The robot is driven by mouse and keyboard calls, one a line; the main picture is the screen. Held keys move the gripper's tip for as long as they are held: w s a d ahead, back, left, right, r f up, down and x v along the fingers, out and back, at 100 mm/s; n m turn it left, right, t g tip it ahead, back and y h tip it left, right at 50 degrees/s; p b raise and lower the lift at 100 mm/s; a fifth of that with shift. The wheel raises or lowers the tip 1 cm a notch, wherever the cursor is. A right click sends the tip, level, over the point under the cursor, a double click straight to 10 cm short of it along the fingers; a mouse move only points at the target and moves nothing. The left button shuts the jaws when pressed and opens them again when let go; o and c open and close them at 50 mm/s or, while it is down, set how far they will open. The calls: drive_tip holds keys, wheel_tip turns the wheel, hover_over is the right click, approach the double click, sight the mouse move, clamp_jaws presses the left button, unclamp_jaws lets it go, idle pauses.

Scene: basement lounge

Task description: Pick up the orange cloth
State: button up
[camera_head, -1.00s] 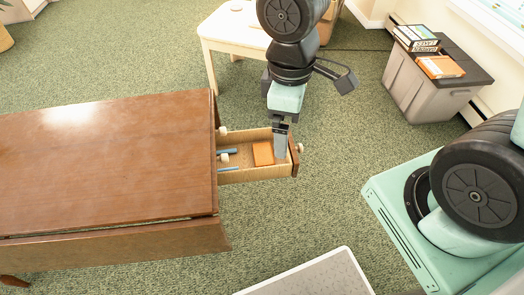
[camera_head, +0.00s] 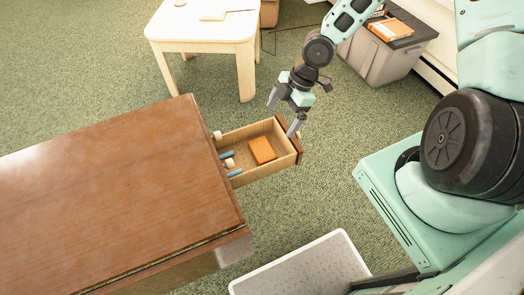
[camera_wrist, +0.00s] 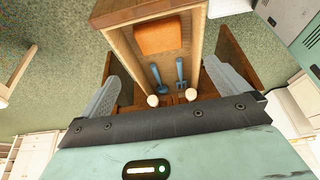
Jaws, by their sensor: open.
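The orange cloth (camera_head: 262,150) is a small folded block lying in the open drawer (camera_head: 271,176) of the brown table. In the wrist view my two fingers (camera_wrist: 174,98) stand wide apart on either side of the drawer. The cloth is apart from both fingers.
Blue-handled utensils (camera_wrist: 179,75) lie in the drawer beside the cloth. The brown table (camera_head: 110,190) fills the left. A cream table (camera_head: 205,30) stands behind, a lidded grey bin (camera_head: 375,58) at back right. A white-rimmed tray (camera_head: 300,268) is in front. Green carpet is clear between.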

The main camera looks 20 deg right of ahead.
drive_tip(key=b, duration=0.3)
approach(263, 148)
drive_tip(key=x, duration=0.2)
drive_tip(key=shift+s+a+f, duration=0.2)
drive_tip(key=shift+f, duration=0.15)
drive_tip(key=shift+b+x, duration=0.65)
drive_tip(key=shift+x, duration=2.55)
drive_tip(key=shift+w+d, duration=0.1)
drive_tip(key=c, duration=0.8)
wheel_tip(263, 148, up, 10)
drive_tip(key=p, duration=0.2)
drive_tip(key=shift+p, duration=0.35)
